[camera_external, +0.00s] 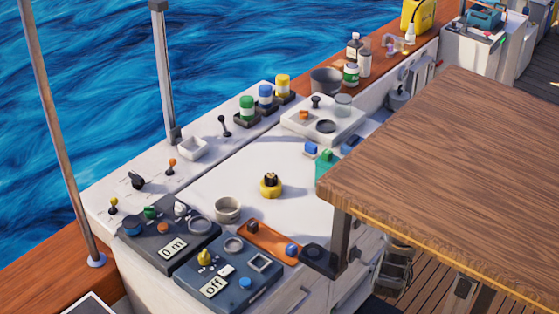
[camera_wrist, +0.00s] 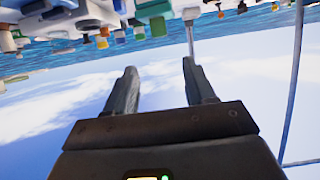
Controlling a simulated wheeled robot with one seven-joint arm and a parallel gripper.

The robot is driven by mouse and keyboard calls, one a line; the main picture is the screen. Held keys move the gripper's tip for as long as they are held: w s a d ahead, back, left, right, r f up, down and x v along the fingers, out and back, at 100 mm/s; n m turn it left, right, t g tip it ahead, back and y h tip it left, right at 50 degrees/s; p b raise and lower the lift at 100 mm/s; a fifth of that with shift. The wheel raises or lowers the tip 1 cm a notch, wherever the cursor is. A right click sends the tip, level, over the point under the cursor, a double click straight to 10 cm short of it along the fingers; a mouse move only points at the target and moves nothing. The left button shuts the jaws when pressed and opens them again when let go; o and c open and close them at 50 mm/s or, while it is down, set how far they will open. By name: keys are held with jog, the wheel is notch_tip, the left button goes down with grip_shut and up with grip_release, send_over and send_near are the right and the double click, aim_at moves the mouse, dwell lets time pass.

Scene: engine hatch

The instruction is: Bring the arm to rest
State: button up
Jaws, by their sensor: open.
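In the wrist view my gripper (camera_wrist: 159,70) is open, its two dark fingers spread apart with nothing between them. Sky shows through the gap. The wrist picture is upside down: the worktop things lie along its top edge, with sea and sky beneath them. The fingertips stand apart from those things in the picture. In the external view I cannot make out my arm or gripper for sure. The large wooden top (camera_external: 450,185) covers much of the right side there and may hide them.
The white worktop (camera_external: 215,185) carries a yellow ring with a dark knob (camera_external: 270,186), a grey cup (camera_external: 227,209), an orange tray (camera_external: 262,238), two control panels (camera_external: 170,240) and several coloured jars (camera_external: 265,95). Its middle has bare room. A metal post (camera_external: 163,75) rises at the sea side.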

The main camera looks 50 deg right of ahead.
dwell(0.6)
jog(key=s+d+f+m+g+h+b, duration=0.1)
jog(key=s+d+f+m+h+b, duration=0.2)
jog(key=f, duration=0.5)
jog(key=s+d+f+m+g+h+b, duration=0.1)
jog(key=s+d+f+h, duration=0.2)
jog(key=s+d+f, duration=0.35)
jog(key=a+f+m+g+h+b, duration=0.15)
jog(key=a+f, duration=0.35)
jog(key=f, duration=0.9)
jog(key=a+p, duration=0.1)
jog(key=a, duration=0.9)
jog(key=s+a+r+n+t+y+p, duration=0.2)
jog(key=a+r, duration=0.5)
jog(key=a, duration=0.5)
jog(key=s+a+r+n+t+y+p, duration=0.2)
jog(key=s+a+r+y, duration=0.3)
jog(key=a, duration=0.7)
jog(key=shift+s+r+n+t, duration=0.35)
jog(key=shift+s+r+n, duration=0.3)
jog(key=shift+s+r, duration=0.25)
